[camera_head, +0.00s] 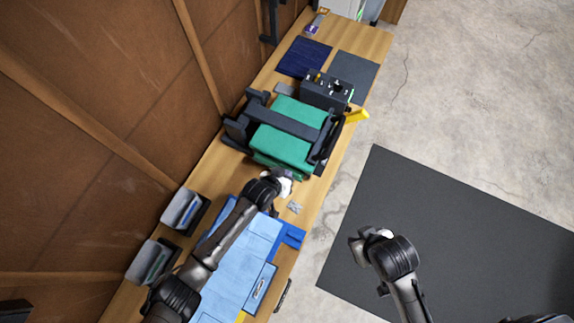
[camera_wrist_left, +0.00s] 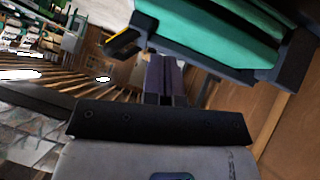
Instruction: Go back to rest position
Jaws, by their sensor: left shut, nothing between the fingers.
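My left arm reaches in over the workbench in the head view, and its gripper (camera_head: 284,182) is just in front of the green padded device. In the left wrist view, the fingers of that gripper (camera_wrist_left: 165,98) are together with nothing between them. The green device (camera_head: 288,137) has a dark frame and a dark bar across it; its green side also shows at the top of the left wrist view (camera_wrist_left: 225,30). My right gripper (camera_head: 366,242) hangs over the dark floor mat, clear of the bench; its fingers are too unclear to read.
A light blue mat (camera_head: 238,262) lies on the bench (camera_head: 318,190) under my left arm. Two grey bins (camera_head: 180,210) stand by the brown wall. A black box (camera_head: 326,90) and a yellow piece (camera_head: 357,116) are beyond the green device. The dark floor mat (camera_head: 440,220) is clear around my right gripper.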

